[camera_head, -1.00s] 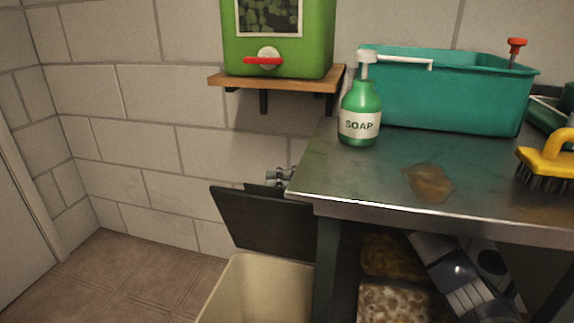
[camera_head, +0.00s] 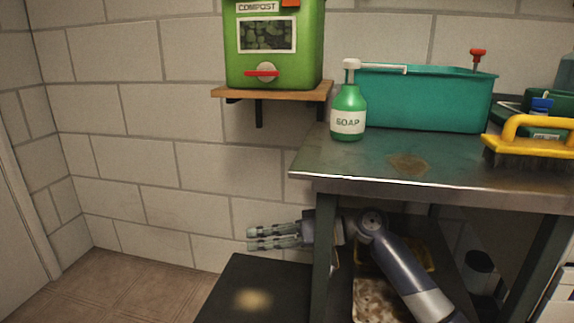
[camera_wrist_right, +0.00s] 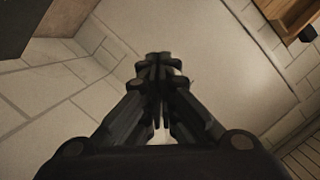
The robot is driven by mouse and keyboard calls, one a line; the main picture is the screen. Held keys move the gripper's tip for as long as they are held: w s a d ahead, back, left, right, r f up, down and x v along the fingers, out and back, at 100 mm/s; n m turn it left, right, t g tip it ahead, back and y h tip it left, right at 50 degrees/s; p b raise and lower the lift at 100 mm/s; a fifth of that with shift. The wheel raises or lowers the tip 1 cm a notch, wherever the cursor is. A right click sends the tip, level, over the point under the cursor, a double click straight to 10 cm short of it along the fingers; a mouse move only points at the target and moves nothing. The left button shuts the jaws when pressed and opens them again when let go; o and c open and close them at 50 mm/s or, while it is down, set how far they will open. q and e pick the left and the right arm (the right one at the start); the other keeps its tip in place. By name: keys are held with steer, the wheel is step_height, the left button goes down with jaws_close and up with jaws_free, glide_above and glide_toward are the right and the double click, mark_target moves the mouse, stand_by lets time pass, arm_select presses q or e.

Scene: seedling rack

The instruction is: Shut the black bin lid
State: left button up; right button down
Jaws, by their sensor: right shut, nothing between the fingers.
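The black bin lid (camera_head: 230,280) lies roughly flat beside the metal table, with a pale tan spot on its top. The cream bin body cannot be seen below it, so I cannot tell whether the lid sits fully on the rim. My right gripper (camera_head: 250,238) is above and behind the lid's far edge, pointing left, shut and empty, apart from the lid. In the right wrist view its fingers (camera_wrist_right: 158,62) are together with nothing between them. My left gripper is not in view.
The metal table (camera_head: 330,165) carries a green soap bottle (camera_head: 348,105), a teal tub (camera_head: 430,100) and a yellow brush (camera_head: 535,140). A green compost box (camera_head: 275,60) stands on a wooden shelf (camera_head: 270,91). A table leg (camera_head: 323,255) stands right of the lid. The floor at left is clear.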

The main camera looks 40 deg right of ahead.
steer(key=v, duration=0.7)
steer(key=shift+d, duration=0.2)
